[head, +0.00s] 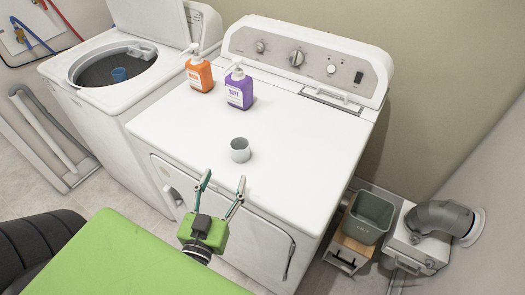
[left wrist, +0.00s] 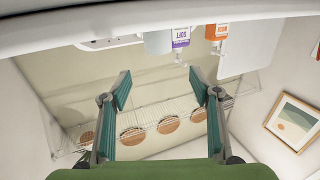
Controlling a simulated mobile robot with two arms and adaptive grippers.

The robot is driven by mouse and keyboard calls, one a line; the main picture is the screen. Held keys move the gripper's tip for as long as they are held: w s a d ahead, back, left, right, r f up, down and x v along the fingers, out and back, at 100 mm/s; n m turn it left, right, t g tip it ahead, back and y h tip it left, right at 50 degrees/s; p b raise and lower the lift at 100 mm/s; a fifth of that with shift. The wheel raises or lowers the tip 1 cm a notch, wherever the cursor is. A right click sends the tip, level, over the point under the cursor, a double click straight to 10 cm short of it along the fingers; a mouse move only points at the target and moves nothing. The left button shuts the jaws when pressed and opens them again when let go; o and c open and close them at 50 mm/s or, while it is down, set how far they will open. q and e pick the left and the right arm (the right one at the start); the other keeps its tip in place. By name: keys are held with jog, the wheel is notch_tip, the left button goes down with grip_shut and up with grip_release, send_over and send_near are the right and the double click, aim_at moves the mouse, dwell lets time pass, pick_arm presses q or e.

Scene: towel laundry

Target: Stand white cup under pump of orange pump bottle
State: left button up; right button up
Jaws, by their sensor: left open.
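The white cup (head: 240,150) stands upright on the dryer's white top, towards its front edge. The orange pump bottle (head: 200,76) stands upright farther back on the left of the top, its white pump head pointing left. It shows upside down in the left wrist view (left wrist: 215,32). My left gripper (head: 224,178) is open and empty just in front of the dryer's front edge, its fingers pointing towards the cup. My right gripper is out of view.
A purple pump bottle (head: 239,90) stands right of the orange one. A grey bin (head: 368,218) stands right of the dryer. The top's right half is clear.

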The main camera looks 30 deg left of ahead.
aim_at(237, 151)
pick_arm(q)
jog(key=p+x, duration=0.2)
jog(key=x, duration=0.5)
jog(key=shift+w+a, duration=0.15)
jog(key=shift+d+f+p+x, duration=0.15)
jog(key=shift+p+x, duration=0.1)
jog(key=shift+x, duration=1.4)
jog(key=shift+d+f+p+x, duration=0.15)
jog(key=shift+p+x, duration=0.1)
jog(key=shift+x, duration=1.4)
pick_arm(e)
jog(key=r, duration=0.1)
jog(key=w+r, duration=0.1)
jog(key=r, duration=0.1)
pick_arm(q)
jog(key=shift+r, duration=0.1)
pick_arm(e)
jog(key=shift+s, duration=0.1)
pick_arm(q)
jog(key=c, duration=1)
jog(key=shift+c, duration=0.3)
